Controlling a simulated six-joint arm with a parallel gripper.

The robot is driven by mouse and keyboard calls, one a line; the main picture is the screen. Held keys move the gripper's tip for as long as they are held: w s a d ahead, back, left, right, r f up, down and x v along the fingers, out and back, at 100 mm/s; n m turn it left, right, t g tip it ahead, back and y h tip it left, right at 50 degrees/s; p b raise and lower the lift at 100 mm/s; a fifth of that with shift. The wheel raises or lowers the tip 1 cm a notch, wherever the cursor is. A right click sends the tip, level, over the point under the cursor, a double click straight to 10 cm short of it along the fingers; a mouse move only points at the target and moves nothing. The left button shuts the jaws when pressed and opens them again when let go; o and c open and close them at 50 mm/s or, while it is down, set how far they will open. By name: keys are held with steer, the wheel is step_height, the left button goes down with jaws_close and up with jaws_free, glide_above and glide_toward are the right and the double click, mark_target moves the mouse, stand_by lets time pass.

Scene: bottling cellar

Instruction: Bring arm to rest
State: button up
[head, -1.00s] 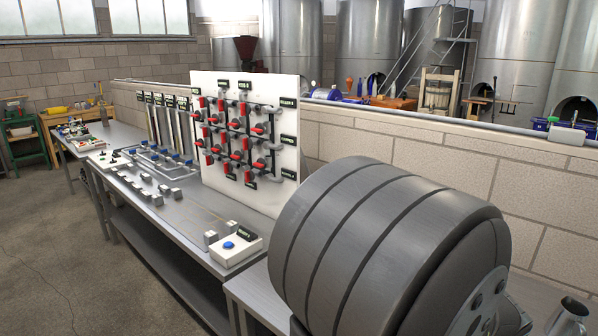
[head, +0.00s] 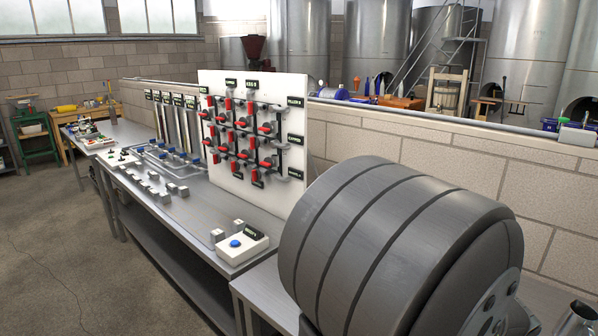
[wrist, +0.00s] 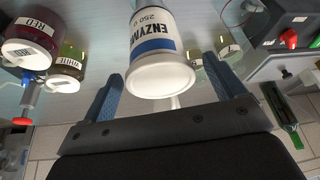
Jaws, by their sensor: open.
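My gripper (wrist: 163,70) shows only in the wrist view, as two blue fingers on a dark bar. It is open, with a wide gap between the fingers. A white bottle (wrist: 160,78) with a blue band, labelled ENZYME 250, shows in that gap. I cannot tell whether it stands between the fingers or beyond them, and nothing is gripped. The gripper does not show in the head view.
In the wrist view, jars labelled RED (wrist: 28,45) and WHITE (wrist: 68,68) are at left. A grey box with a red knob (wrist: 288,38) is at right. The head view shows a white valve board (head: 252,140) and a blue-button box (head: 240,246) on a long bench.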

steer(key=v, duration=1.1)
steer(key=x, duration=1.2)
steer(key=shift+f, duration=0.25)
steer(key=r, duration=0.5)
steer(key=shift+s+d, duration=0.1)
steer(key=shift+s, duration=0.15)
steer(key=s+d+r, duration=0.1)
steer(key=s+r, duration=0.6)
steer(key=s, duration=0.4)
steer(key=w+d+f+m, duration=0.1)
steer(key=w+d+f, duration=0.2)
steer(key=d+f, duration=0.25)
steer(key=w+d+f+m, duration=0.2)
steer(key=w+d+f, duration=0.2)
steer(key=d, duration=0.3)
steer(key=w+f, duration=0.3)
steer(key=w, duration=0.3)
steer(key=shift+w+a+f+g+h, duration=0.2)
steer(key=shift+w+a+g+h, duration=0.1)
steer(key=shift+w+h, duration=0.1)
